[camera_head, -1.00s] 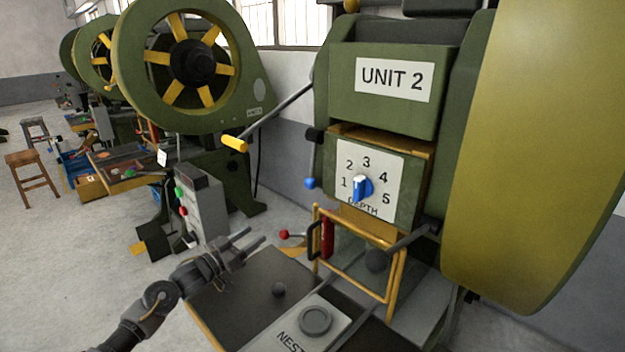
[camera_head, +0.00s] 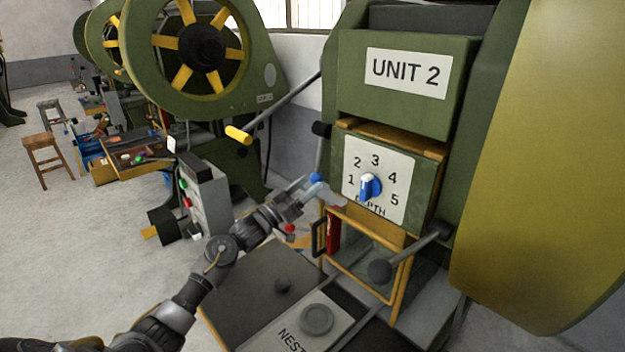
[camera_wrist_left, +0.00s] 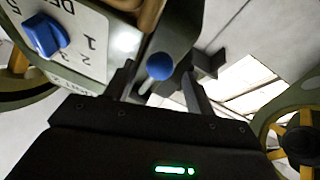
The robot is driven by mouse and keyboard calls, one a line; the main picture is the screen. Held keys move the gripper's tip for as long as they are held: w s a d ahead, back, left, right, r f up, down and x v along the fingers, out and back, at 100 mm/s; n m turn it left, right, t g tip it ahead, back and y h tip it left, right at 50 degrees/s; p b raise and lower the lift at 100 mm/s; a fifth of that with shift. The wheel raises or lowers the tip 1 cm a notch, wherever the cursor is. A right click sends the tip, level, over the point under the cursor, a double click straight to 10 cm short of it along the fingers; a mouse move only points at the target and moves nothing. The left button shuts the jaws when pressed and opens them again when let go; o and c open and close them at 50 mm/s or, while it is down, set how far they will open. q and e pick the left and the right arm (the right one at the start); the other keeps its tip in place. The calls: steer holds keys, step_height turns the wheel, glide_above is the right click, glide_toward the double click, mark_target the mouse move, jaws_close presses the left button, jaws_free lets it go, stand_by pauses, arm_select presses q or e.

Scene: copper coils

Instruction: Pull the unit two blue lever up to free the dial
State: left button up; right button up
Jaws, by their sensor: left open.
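The unit two press carries a blue-knobbed lever (camera_head: 316,178) at the left side of its dial plate. In the left wrist view the blue ball (camera_wrist_left: 159,66) sits between the fingers of my open left gripper (camera_wrist_left: 160,82); I cannot tell whether they touch it. In the head view my left gripper (camera_head: 306,190) is at the lever, its fingertips overlapping the ball. The blue dial (camera_head: 370,187) on the white plate numbered 1 to 5 points up, near 3; it also shows in the left wrist view (camera_wrist_left: 45,36). My right gripper is not in view.
A yellow-handled lever (camera_head: 238,134) reaches out left above my gripper. A red knob (camera_head: 289,228) is just below my gripper. The nest plate (camera_head: 300,325) lies lower down.

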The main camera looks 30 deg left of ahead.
arm_select(q)
steer(key=shift+x, duration=0.95)
steer(key=shift+w, duration=0.15)
steer(key=shift+d, duration=0.1)
jaws_close()
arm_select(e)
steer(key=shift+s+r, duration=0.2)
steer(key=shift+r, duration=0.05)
